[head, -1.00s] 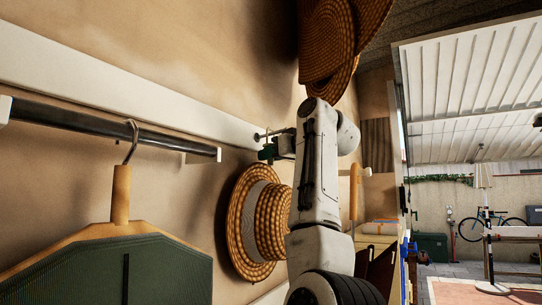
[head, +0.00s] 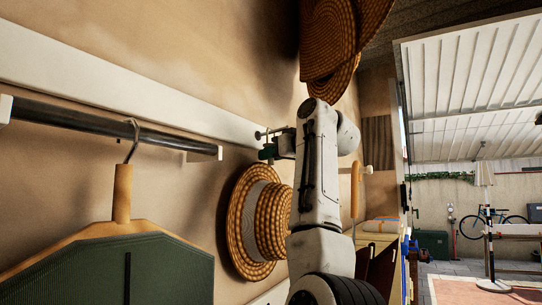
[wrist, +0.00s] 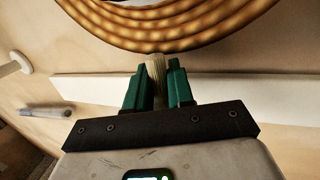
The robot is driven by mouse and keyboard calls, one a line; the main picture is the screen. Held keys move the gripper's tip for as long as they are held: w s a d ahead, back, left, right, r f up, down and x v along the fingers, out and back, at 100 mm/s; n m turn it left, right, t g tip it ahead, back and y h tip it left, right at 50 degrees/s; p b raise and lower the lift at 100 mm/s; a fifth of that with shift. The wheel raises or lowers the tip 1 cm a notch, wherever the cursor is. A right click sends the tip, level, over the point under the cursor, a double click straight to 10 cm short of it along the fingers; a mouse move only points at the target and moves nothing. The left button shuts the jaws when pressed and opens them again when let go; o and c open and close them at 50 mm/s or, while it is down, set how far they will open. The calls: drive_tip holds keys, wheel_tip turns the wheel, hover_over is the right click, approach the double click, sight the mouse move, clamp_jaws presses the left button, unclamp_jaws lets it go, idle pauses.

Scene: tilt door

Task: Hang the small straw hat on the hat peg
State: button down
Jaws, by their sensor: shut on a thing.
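The small straw hat (head: 262,220), with a pale band, hangs below my gripper beside the wall in the head view. Its brim (wrist: 165,32) curves across the top of the wrist view. My gripper (head: 272,147) is at the white wall board. In the wrist view, its green jaws (wrist: 158,85) are shut on a short, pale, ribbed piece that reaches the brim and looks like the hat's loop. Whether the loop touches the peg cannot be told.
A dark rod (head: 110,130) with a hanger (head: 122,195) and green garment (head: 110,275) stands out at the left. Larger straw hats (head: 335,40) hang above my arm. An orange handle (head: 355,195) and white knob (head: 368,169) are to the right.

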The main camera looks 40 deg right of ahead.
drive_tip(key=shift+f, duration=0.1)
drive_tip(key=c, duration=0.9)
unclamp_jaws()
drive_tip(key=s+b, duration=0.4)
drive_tip(key=s, duration=0.6)
drive_tip(key=shift+s+d+r, duration=0.15)
drive_tip(key=shift+s+r, duration=0.2)
drive_tip(key=shift+r, duration=0.1)
